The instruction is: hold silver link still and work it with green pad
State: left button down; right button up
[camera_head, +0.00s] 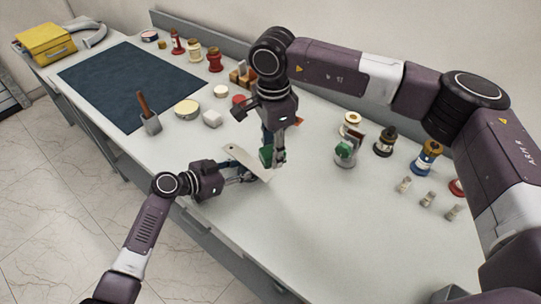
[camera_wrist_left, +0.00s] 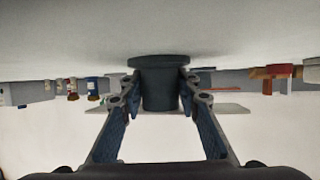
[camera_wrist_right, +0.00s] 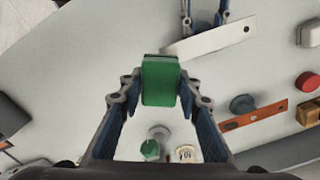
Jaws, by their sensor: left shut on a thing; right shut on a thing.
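The silver link (camera_head: 240,158) is a pale flat bar with a hole near one end. It lies across the end of a dark cylindrical post (camera_wrist_left: 160,88), and its two ends show either side of the post in the left wrist view (camera_wrist_left: 228,108). My left gripper (camera_head: 243,176) is shut on this post, low over the table. My right gripper (camera_head: 274,158) points down and is shut on the green pad (camera_wrist_right: 160,82). The pad is close beside the link's end in the right wrist view; whether they touch, I cannot tell.
An orange bar (camera_wrist_right: 254,116) and a dark round piece (camera_wrist_right: 243,103) lie near my right gripper. A dark mat (camera_head: 130,85) covers the table's left part.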

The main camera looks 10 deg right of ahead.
pick_arm(q)
jog(key=c, duration=1.4)
grip_release()
jog(key=shift+s+f, duration=0.15)
jog(key=shift+f, duration=0.25)
jog(key=shift+a, duration=0.1)
jog(key=v, duration=1.2)
jog(key=shift+r, duration=0.35)
